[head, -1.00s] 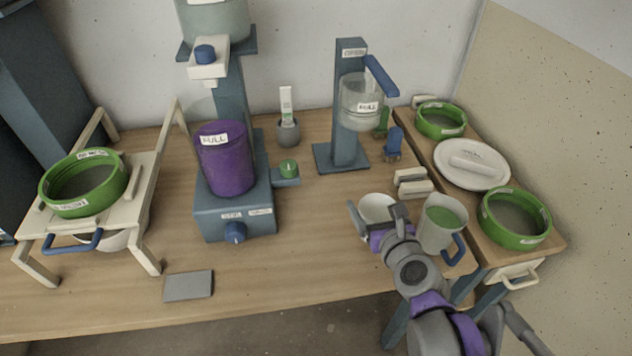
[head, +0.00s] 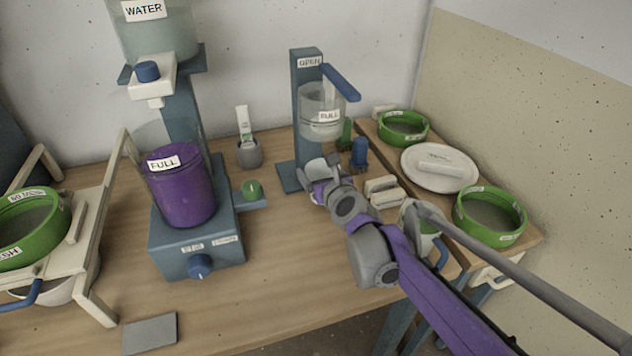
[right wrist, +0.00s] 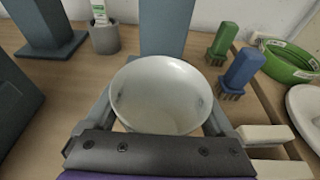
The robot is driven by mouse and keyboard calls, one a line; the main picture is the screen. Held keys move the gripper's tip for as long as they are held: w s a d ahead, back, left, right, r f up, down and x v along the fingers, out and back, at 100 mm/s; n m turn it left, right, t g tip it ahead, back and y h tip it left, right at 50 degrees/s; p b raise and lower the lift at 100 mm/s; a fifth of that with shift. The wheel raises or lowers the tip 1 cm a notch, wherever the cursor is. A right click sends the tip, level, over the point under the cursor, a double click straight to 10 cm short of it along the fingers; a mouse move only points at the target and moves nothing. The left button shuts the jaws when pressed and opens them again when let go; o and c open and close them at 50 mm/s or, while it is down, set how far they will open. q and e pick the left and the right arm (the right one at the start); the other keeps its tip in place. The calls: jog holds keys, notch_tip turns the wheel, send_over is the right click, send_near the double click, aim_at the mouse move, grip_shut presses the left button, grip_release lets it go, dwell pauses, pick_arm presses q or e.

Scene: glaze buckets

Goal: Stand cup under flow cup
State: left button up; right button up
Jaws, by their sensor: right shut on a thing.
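My right gripper (head: 318,188) is shut on a small white cup (head: 314,168) and holds it upright. In the right wrist view the cup (right wrist: 160,92) is empty, between the two fingers. The flow cup (head: 322,112) is a clear vessel labelled FULL, held on a blue-grey stand (head: 307,138) with an OPEN label and a blue lever (head: 341,83). The white cup is below the flow cup in the head view, in front of the stand's column. Whether it touches the stand's base (head: 287,178) is hidden. My left gripper is not in view.
A blue brush (head: 359,152), a green brush (head: 345,134) and pale blocks (head: 384,191) stand close right of the stand. A mug (head: 420,225) is partly behind my right arm. A grey pot (head: 249,153) and the purple bucket (head: 182,188) are left. Table between them is clear.

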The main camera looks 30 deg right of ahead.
jog(key=shift+w+d, duration=0.1)
jog(key=shift+w, duration=0.25)
jog(key=shift+w+f+b, duration=0.1)
jog(key=shift+f+b, duration=0.45)
jog(key=shift+f, duration=1.2)
jog(key=shift+f, duration=0.1)
jog(key=o, duration=1)
jog(key=shift+o, duration=0.2)
jog(key=shift+s+r, duration=0.25)
jog(key=p+v, duration=0.3)
jog(key=v, duration=0.8)
jog(key=shift+s, duration=0.3)
